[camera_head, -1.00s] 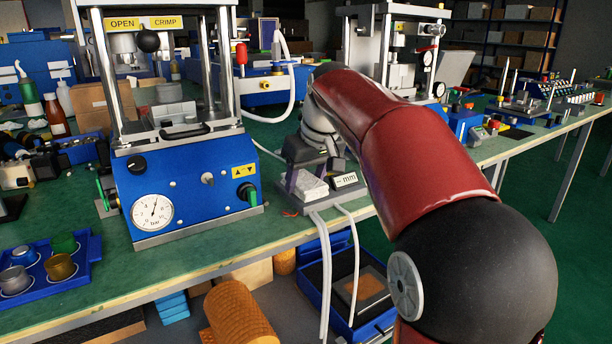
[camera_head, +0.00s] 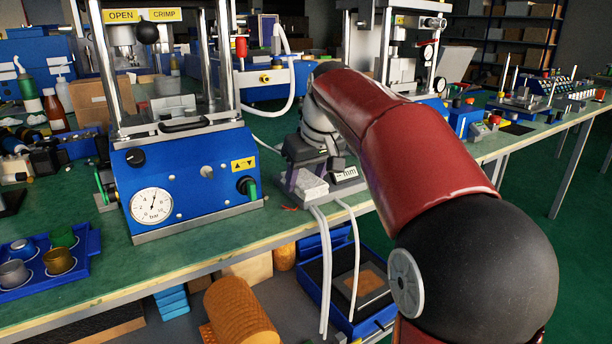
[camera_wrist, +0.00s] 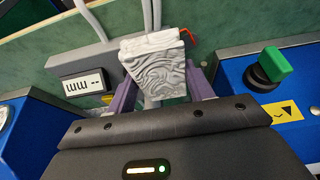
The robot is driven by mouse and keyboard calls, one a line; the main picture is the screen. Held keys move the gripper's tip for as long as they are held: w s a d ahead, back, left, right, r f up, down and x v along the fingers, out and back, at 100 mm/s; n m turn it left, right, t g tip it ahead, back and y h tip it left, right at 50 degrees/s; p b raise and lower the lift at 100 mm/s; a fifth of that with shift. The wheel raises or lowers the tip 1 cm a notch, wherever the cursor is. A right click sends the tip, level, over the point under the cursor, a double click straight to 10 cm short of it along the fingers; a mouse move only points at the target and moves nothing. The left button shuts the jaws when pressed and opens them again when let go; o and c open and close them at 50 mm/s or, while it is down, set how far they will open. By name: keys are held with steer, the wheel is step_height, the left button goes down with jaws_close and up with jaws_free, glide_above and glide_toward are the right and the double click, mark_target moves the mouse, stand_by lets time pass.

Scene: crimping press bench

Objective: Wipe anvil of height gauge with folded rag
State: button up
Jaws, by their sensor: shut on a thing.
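My gripper (camera_wrist: 160,82) is shut on the folded rag (camera_wrist: 156,60), a pale grey-white wrinkled pad between its two purple fingers. A red loop shows at one corner. The rag (camera_head: 312,186) also shows in the head view, at the front of the bench. The height gauge is beside it, with a grey base and an "mm" display (camera_head: 345,174); the display also shows in the wrist view (camera_wrist: 82,85), left of the rag. The anvil is not clearly visible; the rag and gripper cover that spot. I cannot tell whether the rag touches it.
The blue crimping press (camera_head: 190,180) stands close on the left, its green-tipped knob (camera_wrist: 272,66) near my gripper. White hoses (camera_head: 322,260) hang over the bench edge. A blue open case (camera_head: 345,285) lies below. A blue tray with cups (camera_head: 85,265) is front left.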

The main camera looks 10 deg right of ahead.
steer(key=o, duration=0.6)
steer(key=shift+r+p, duration=0.4)
steer(key=shift+p, duration=0.05)
steer(key=c, duration=0.7)
